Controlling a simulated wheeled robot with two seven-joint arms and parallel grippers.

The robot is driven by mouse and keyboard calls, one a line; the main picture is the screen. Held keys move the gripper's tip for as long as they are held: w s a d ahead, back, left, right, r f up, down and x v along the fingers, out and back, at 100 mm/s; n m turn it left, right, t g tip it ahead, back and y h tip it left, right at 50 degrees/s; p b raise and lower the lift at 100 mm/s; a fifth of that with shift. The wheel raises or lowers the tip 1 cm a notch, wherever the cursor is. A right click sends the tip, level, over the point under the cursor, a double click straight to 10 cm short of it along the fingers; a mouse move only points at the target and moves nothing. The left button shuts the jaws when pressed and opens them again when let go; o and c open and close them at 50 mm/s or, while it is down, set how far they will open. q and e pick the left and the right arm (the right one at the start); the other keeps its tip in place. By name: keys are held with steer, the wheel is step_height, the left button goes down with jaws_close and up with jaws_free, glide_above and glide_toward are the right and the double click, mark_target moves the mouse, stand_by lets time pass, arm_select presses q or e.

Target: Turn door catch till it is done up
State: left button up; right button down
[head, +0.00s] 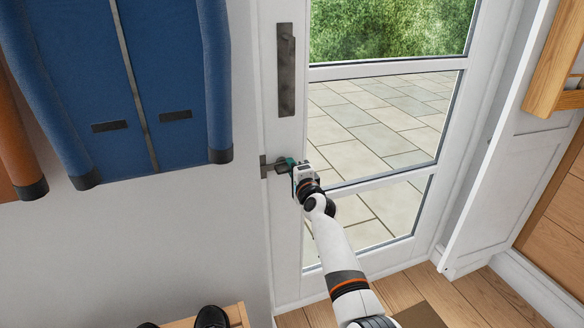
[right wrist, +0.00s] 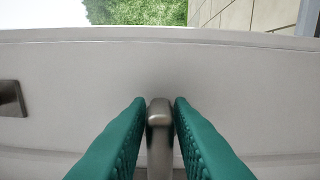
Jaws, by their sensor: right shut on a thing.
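The door catch (head: 267,170) is a small grey metal fitting at the left edge of the white glazed door (head: 288,206), below the long dark plate. My right gripper (head: 285,165) is at the catch, its green fingers shut on the catch's turning piece. In the right wrist view the green fingers (right wrist: 160,125) hold the upright metal knob (right wrist: 159,113) between them. The catch is partly hidden by the gripper in the head view. My left gripper is not in view.
A long dark metal plate (head: 286,70) is on the door above the catch. A blue coat (head: 95,85) hangs on the wall to the left, with dark shoes (head: 211,318) on a wooden bench below. A wooden rack (head: 553,70) is at the right.

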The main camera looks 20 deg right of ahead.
steer(key=shift+f+m, duration=0.1)
steer(key=shift+m, duration=0.2)
steer(key=c, duration=1.4)
jaws_free()
steer(key=shift+c, duration=0.2)
